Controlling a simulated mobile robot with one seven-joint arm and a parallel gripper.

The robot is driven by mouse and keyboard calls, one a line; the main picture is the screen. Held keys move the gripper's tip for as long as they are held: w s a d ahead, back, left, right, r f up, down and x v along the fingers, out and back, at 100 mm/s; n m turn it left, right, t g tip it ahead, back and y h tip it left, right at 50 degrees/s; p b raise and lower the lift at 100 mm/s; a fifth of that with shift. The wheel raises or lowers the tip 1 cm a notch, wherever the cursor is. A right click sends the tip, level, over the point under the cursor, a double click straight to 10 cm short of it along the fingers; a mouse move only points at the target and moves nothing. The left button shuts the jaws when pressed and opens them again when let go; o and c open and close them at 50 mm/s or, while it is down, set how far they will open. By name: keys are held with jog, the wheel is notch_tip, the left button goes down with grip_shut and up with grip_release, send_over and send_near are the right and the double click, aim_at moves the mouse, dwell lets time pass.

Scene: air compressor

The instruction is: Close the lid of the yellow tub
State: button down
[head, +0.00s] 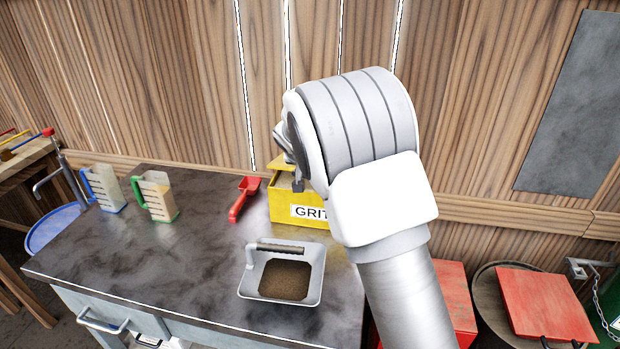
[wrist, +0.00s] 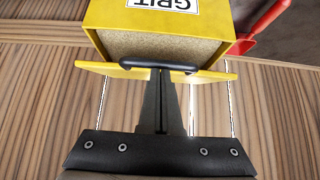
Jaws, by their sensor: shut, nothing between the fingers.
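The yellow tub (head: 283,208), labelled GRIT, stands at the back right of the grey table. In the wrist view the tub (wrist: 104,17) appears upside down, with tan grit (wrist: 165,48) visible inside. Its yellow lid (head: 285,162) is raised at the back; in the wrist view the lid (wrist: 105,70) shows nearly edge-on. A black handle (wrist: 183,68) lies at the lid, right by my fingertips. My gripper (wrist: 160,74) is shut and empty, its tips close to the handle; I cannot tell whether they touch. In the head view my arm hides the tub's right side.
A red scoop (head: 243,200) lies left of the tub. A grey pan with brown material (head: 311,277) sits in front. Two measuring jugs (head: 157,201) (head: 102,190) stand further left. A wooden wall (head: 180,90) rises behind. The table's middle is clear.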

notch_tip(320, 180, down, 8)
jog(key=s+b, duration=0.2)
jog(key=b, duration=0.8)
jog(key=shift+a+b, duration=0.2)
jog(key=shift+b, duration=0.1)
jog(key=shift+s, duration=0.1)
